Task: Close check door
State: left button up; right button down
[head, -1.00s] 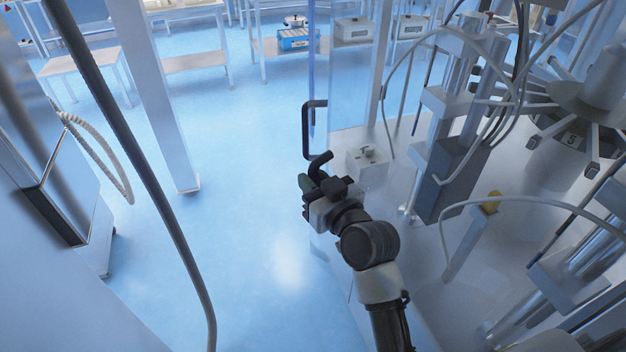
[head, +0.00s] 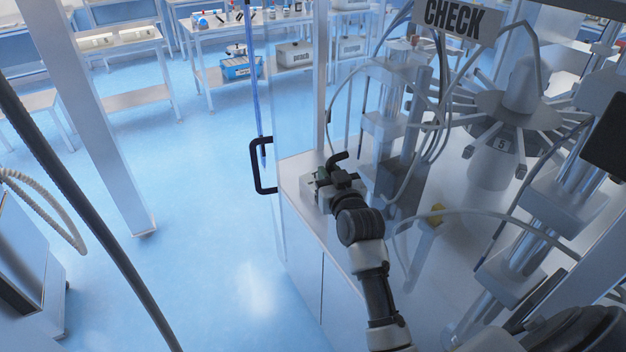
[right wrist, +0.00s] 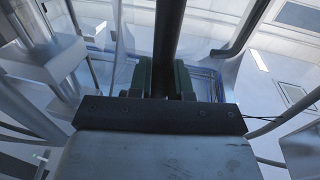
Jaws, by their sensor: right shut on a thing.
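My right gripper (head: 328,176) is shut on a black bar-shaped handle (head: 339,158), whose curved end sticks up past the fingers. In the right wrist view the dark bar (right wrist: 168,45) stands between the green fingers of the gripper (right wrist: 168,82). A second black handle (head: 256,165) stands further left, at the edge of a clear door panel (head: 292,110). The clear panel edges are faint, so I cannot tell which panel the held handle belongs to. A "CHECK" sign (head: 452,18) hangs above the machine. My left gripper is not in view.
Machine columns, hoses and a numbered carousel (head: 497,150) fill the right side. Blue floor (head: 190,240) is open on the left. Shelves with a blue crate (head: 241,67) stand at the back.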

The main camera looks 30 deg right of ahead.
jog(key=shift+d+r, duration=0.15)
jog(key=c, duration=1.1)
grip_release()
jog(key=shift+d, duration=0.25)
jog(key=shift+s+a+b, duration=0.35)
jog(key=shift+s+b, duration=0.15)
jog(key=shift+s, duration=1.25)
jog(key=shift+s+a+b, duration=0.35)
jog(key=shift+s+b, duration=0.15)
jog(key=shift+s, duration=1.3)
jog(key=shift+s+a+b, duration=0.35)
jog(key=shift+s+b, duration=0.15)
jog(key=shift+s, duration=1.25)
